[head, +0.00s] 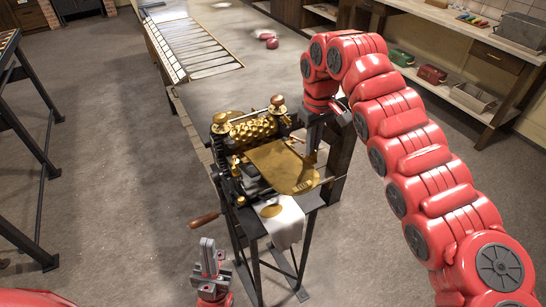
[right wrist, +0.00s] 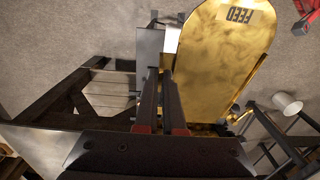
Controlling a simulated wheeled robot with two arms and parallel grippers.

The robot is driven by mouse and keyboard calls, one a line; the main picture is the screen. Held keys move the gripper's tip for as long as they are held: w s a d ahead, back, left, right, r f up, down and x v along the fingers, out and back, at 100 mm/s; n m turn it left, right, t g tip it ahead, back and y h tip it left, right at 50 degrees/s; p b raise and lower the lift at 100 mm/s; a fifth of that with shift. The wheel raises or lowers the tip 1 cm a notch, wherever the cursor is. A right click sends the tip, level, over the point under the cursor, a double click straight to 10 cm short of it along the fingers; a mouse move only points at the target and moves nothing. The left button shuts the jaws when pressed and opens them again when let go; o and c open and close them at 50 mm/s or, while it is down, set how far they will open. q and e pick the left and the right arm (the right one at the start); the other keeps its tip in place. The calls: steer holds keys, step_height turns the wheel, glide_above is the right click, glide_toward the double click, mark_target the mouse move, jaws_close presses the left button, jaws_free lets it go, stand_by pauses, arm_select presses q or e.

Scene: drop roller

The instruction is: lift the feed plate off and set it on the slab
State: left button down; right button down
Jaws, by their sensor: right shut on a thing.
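The feed plate (head: 283,167) is a flat brass-coloured plate with one rounded end, in front of the brass roller (head: 262,131) of the black machine. In the right wrist view the plate (right wrist: 222,62) bears a FEED label. My right gripper (head: 313,150) is at the plate's right side; in the wrist view its fingers (right wrist: 166,85) are shut at the plate's edge, and the exact grip is hidden. I cannot tell whether the plate touches the machine. My left gripper (head: 208,250) is low in front, away from the plate, fingers upward. The grey slab-like tabletop (head: 225,85) lies behind the machine.
A white cloth (head: 285,222) hangs at the machine's front, and a wooden crank handle (head: 205,219) sticks out left. Dark red objects (head: 268,39) and a slatted rack (head: 202,60) are on the tabletop, with bare surface between them and the machine.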

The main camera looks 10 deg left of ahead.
step_height(320, 180, up, 2)
steer(key=shift+p, duration=0.35)
steer(key=shift+r+p, duration=1.65)
steer(key=shift+r, duration=0.9)
steer(key=shift+f, duration=0.1)
